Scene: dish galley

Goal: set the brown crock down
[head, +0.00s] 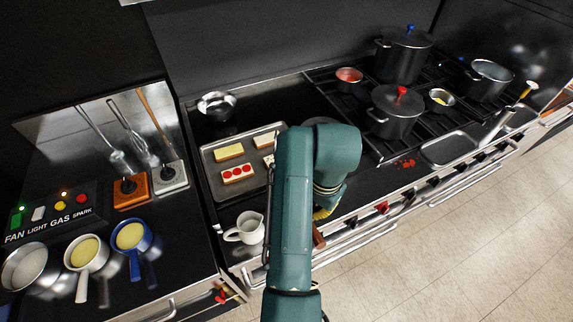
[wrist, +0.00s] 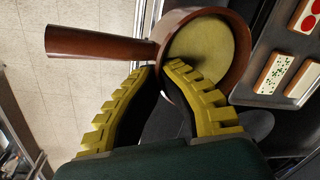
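The brown crock (wrist: 240,75) shows in the wrist view with its handle (wrist: 100,45) pointing left and a flat yellowish content inside. My gripper (wrist: 163,70) has its two yellow fingertips close together at the crock's near wall by the handle. One fingertip overlaps the inside of the rim and the other lies outside, so it looks shut on the wall. In the head view my arm hides most of the crock; a small brown piece (head: 318,236), likely its handle, shows beside my gripper (head: 323,212). Whether the crock's base touches a surface is hidden.
A baking tray (head: 212,175) with topped slices lies left of my arm, a white jug (head: 247,228) in front of it. Pots, including a red-knobbed one (head: 396,112), stand on the burners at right. Three pans (head: 84,254) stand on the left counter. The floor (head: 480,230) lies beyond the front edge.

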